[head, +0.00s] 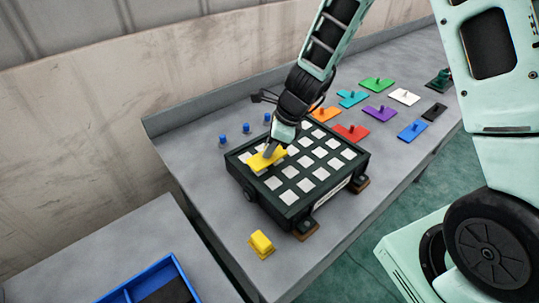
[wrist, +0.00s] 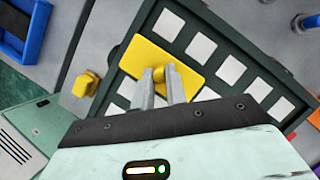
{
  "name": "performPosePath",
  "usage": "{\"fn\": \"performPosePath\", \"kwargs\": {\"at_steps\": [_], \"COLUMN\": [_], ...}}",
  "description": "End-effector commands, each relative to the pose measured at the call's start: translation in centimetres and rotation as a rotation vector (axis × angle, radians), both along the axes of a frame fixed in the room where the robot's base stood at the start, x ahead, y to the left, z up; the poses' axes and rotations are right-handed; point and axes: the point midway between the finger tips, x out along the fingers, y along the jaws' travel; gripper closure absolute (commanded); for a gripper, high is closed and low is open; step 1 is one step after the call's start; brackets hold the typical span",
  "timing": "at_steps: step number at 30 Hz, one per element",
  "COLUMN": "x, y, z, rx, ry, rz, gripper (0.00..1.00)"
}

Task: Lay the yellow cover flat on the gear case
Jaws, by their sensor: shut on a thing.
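The yellow cover (wrist: 143,58) is a flat plate with a small knob on top. My gripper (wrist: 161,78) is shut on that knob. In the head view the cover (head: 258,162) is at the left part of the gear case, with my gripper (head: 270,150) above it. The gear case (head: 247,178) is a dark box whose top shows rows of pale square pads. The cover overlaps some of these pads; I cannot tell whether it touches them. The case's rim (wrist: 118,78) shows beside the cover in the wrist view.
A yellow block (head: 261,243) stands on the bench in front of the case. Several blue pegs (head: 245,129) stand behind it. Coloured plates with knobs, such as a red one (head: 352,132) and a purple one (head: 380,113), lie to the right. A blue tray (head: 152,281) is at lower left.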

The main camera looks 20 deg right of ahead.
Motion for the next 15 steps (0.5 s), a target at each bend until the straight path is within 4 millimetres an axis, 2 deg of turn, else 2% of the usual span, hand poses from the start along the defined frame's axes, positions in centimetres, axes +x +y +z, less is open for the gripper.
{"fn": "performPosePath", "kwargs": {"at_steps": [1,4,15], "x": [0.0,0.0,0.0], "y": [-0.1,-0.1,0.0], "z": [-1.1,-2.2,-2.6], "rx": [0.001,0.001,0.000], "ry": [0.003,0.002,0.000], "rz": [-0.004,-0.002,0.000], "gripper": [1.00,1.00,1.00]}}
